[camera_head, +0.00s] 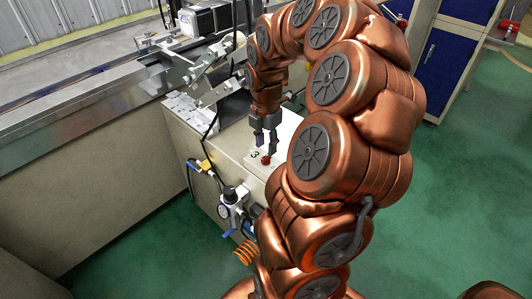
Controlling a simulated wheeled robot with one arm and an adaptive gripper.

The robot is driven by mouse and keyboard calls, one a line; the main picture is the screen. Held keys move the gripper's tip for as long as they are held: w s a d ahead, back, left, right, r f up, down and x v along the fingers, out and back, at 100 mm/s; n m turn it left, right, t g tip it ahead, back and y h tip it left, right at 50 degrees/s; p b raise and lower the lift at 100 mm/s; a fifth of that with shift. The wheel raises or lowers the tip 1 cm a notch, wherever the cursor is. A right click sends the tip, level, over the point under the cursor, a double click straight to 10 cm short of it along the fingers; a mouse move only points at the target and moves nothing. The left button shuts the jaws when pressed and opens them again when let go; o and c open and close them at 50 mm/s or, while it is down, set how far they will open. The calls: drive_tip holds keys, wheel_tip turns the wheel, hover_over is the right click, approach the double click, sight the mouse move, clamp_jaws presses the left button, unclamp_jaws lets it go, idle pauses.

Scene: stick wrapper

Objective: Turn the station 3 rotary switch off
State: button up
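The station 3 rotary switch (266,160) shows as a small red knob on the white top of the machine cabinet. A black "3" label (254,155) is beside it on the left. The knob's on or off position is too small to tell. My gripper (266,143) points down above the knob. Its two dark fingers are apart with a gap between them and nothing held. The fingertips look a little above the knob, not touching it. My copper-coloured arm hides the cabinet top to the right.
A pressure regulator with a gauge (232,205) and an orange coiled hose (245,252) are on the cabinet's front side. A metal conveyor (80,110) runs along the left. A blue-doored cabinet (445,70) stands at the back right. Green floor is clear at the lower left.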

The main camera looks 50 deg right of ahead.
sight(266, 156)
drive_tip(key=shift+f, duration=2.2)
drive_tip(key=shift+c, duration=0.4)
clamp_jaws()
